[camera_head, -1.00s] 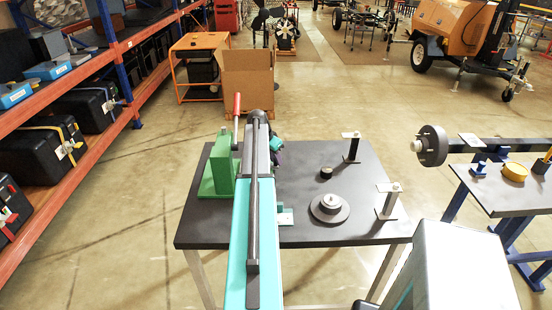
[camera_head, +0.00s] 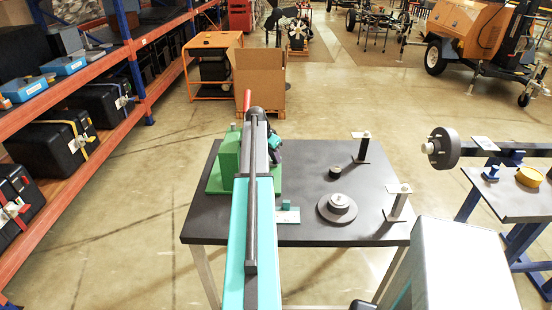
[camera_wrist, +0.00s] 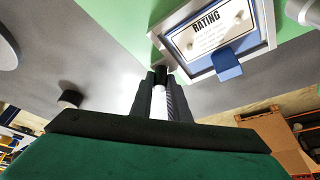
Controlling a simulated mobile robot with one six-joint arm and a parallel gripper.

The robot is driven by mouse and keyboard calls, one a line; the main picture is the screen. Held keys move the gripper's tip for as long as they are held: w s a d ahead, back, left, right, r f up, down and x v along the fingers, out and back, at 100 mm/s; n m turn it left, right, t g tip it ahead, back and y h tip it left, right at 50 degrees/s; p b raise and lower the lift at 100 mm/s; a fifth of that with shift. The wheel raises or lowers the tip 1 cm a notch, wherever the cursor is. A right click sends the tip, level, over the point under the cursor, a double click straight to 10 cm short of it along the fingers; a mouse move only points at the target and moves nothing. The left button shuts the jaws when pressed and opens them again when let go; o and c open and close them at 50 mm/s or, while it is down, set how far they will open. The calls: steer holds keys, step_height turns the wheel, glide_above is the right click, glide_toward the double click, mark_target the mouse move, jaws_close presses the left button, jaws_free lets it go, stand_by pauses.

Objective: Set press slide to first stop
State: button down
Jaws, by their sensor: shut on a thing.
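The green press (camera_head: 228,158) stands on the left part of the dark table, with a red-handled lever (camera_head: 246,99) rising behind it. My arm runs across its right side and hides much of it, including the slide. In the wrist view, a green surface carries a framed RATING plate (camera_wrist: 209,35) with a blue tab (camera_wrist: 227,66). My gripper (camera_wrist: 160,82) points at the table beside this surface. Its dark fingers are shut on a narrow pale thing (camera_wrist: 159,101), mostly hidden between them; I cannot tell which part it is.
On the dark table (camera_head: 300,165) are a stepped grey disc (camera_head: 337,208), a small dark cylinder (camera_head: 335,172), two posts (camera_head: 363,147) (camera_head: 398,202), and a pale plate (camera_head: 288,216) with a teal block (camera_head: 287,205). A cardboard box (camera_head: 260,80) stands behind. Shelves (camera_head: 75,85) line the left.

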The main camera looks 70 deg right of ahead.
steer(key=shift+w+r, duration=0.1)
steer(key=shift+w, duration=0.25)
steer(key=shift+s, duration=0.15)
steer(key=c, duration=2)
jaws_free()
steer(key=shift+s, duration=0.1)
steer(key=p+v, duration=0.5)
steer(key=v, duration=0.8)
steer(key=shift+a+r, duration=0.15)
steer(key=shift+r, duration=0.2)
steer(key=shift+o, duration=0.4)
